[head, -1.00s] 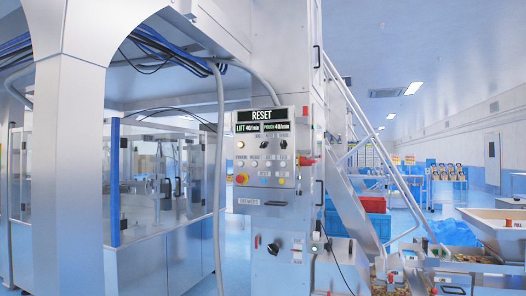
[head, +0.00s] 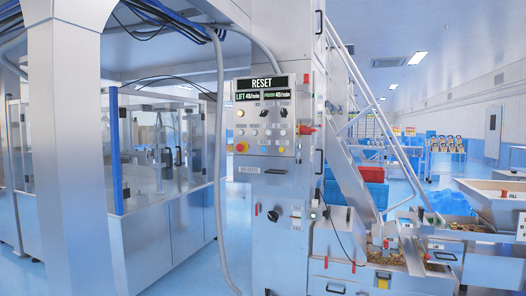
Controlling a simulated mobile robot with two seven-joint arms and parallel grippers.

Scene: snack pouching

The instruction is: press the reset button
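The control panel (head: 265,135) is on the front of the steel machine column, near the middle of the head view. Its dark display (head: 262,83) reads RESET, with LIFT and POUCH rates below. The button labels are too small to read, so I cannot tell which is the reset button. Neither gripper is in view.
A grey conduit (head: 219,160) runs down left of the panel. A glass-walled enclosure (head: 150,150) stands at left behind a steel post (head: 72,170). A sloping rail (head: 365,90), a hopper (head: 495,205) and product trays are at right. Blue floor (head: 215,275) shows between enclosure and column.

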